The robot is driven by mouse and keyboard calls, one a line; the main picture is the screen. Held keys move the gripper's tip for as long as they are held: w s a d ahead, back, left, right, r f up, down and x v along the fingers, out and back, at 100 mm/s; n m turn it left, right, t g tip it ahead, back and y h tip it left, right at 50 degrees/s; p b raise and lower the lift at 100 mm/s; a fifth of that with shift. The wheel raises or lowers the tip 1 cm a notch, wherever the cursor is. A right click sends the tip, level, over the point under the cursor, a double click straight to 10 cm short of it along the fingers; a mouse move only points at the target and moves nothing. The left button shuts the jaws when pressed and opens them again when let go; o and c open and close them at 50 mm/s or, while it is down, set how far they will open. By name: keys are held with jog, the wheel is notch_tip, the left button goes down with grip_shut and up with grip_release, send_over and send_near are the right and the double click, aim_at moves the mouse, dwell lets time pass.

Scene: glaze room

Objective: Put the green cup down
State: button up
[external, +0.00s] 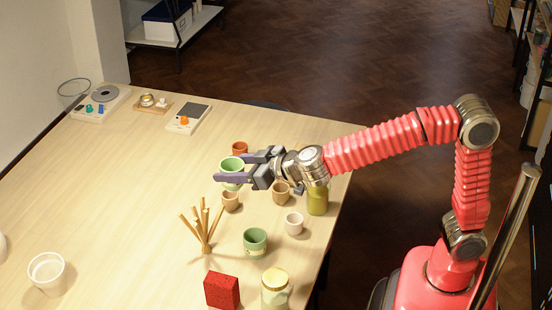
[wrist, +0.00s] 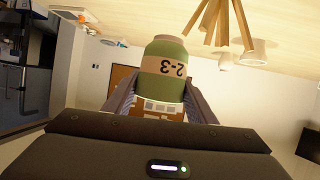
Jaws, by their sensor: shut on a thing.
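The green cup (external: 231,164) is pale inside and sits between the purple-grey fingers of my gripper (external: 234,170), which is shut on it. In the wrist view the cup (wrist: 166,60) shows green with a tan label band marked 2-3, seen upside down. The gripper's fingers (wrist: 162,102) flank its lower part in that picture. The cup is over the table (external: 130,190), roughly upright; whether its base touches cannot be told. A second, darker green cup (external: 255,242) stands nearer the camera.
Around the held cup stand an orange-brown cup (external: 240,148), tan cups (external: 230,201) (external: 281,194), a white cup (external: 294,224), an olive jar (external: 317,202) and a wooden stick rack (external: 206,230). A red block (external: 222,291) and lidded jar (external: 275,290) are in front.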

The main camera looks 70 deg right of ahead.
jog(key=s+a+n+y, duration=0.2)
jog(key=s+a+y, duration=0.1)
jog(key=a, duration=1.5)
jog(key=s+a+n+y, duration=0.2)
jog(key=a+n, duration=0.1)
jog(key=a, duration=1.5)
notch_tip(320, 180, down, 13)
jog(key=shift+d, duration=0.15)
jog(key=shift+f, duration=0.1)
jog(key=shift+f, duration=3.3)
jog(key=shift+f, duration=0.55)
jog(key=o, duration=1.2)
